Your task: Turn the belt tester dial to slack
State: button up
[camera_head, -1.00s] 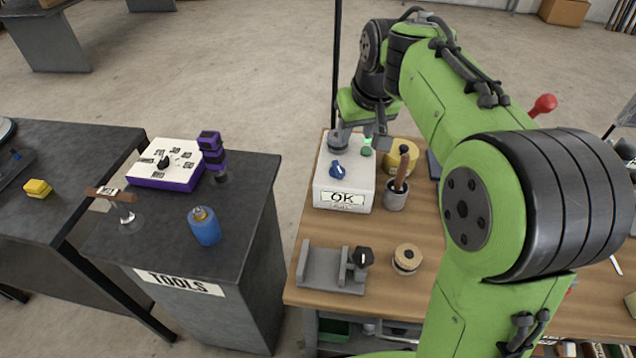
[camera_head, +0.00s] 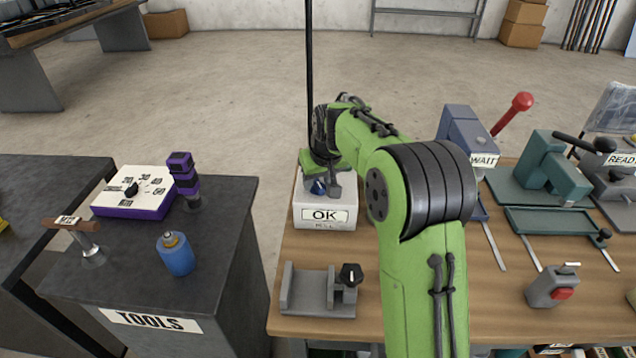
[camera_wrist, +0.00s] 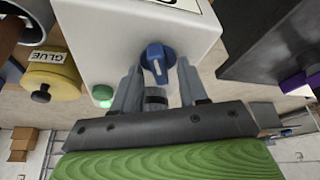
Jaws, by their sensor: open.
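A white box (camera_head: 345,213) labelled OK stands at the left of the wooden bench, with a blue dial (camera_head: 318,186) on its top. The dial is partly hidden by my gripper (camera_head: 326,190) in the head view. In the wrist view, the blue dial (camera_wrist: 157,62) with a pale pointer line sits on the white box (camera_wrist: 105,35). My gripper (camera_wrist: 157,80) is open, with one finger to each side of the dial and small gaps.
A grey fixture (camera_head: 318,300) with a black knob stands in front of the box. Machines (camera_head: 540,170) fill the bench's right side.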

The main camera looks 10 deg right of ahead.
grip_shut()
